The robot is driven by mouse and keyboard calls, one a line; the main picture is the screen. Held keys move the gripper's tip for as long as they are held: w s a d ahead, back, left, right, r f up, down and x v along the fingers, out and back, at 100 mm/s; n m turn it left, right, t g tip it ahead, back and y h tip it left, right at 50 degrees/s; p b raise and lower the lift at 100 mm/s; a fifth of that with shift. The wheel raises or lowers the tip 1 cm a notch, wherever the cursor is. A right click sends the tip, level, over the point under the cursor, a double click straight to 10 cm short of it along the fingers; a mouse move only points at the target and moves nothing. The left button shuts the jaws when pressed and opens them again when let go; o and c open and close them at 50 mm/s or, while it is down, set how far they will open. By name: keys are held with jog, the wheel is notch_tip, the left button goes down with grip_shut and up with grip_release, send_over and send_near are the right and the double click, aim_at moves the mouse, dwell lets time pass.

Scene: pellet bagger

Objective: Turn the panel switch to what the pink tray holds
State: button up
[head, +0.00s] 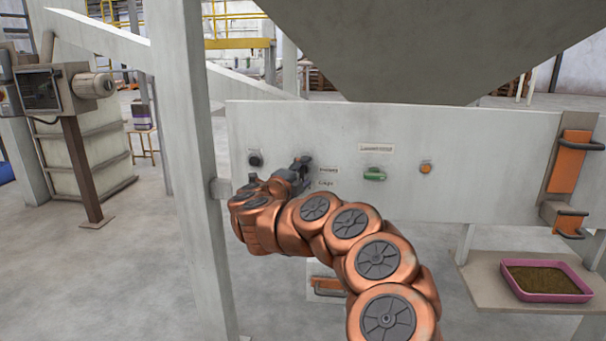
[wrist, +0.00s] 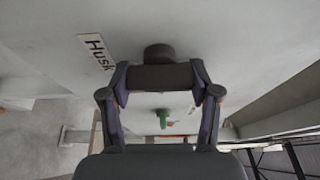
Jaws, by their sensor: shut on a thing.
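The pale panel (head: 455,150) carries a dark switch, mostly hidden by my gripper (head: 302,166) in the head view. In the wrist view the switch's black handle (wrist: 160,77) lies crosswise between the two fingers of my gripper (wrist: 160,85), which is shut on it. A label reading "Husk" (wrist: 97,52) is beside the switch. In the head view two small labels (head: 327,176) sit right of the switch, too small to read surely. The pink tray (head: 520,294) stands on a shelf at the right and holds brown-green, fine loose material. The switch's pointing direction is unclear.
A black knob (head: 255,160) is left of the switch. A green handle (head: 374,174) under a label and an orange button (head: 426,168) are to its right. A grey post (head: 185,130) stands close left of my gripper. Orange parts with dark handles (head: 570,160) are at the panel's right end.

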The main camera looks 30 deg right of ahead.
dwell(0.4)
jog(key=o, duration=1.2)
jog(key=shift+c, duration=0.2)
jog(key=v, duration=1.2)
jog(key=shift+w, duration=0.1)
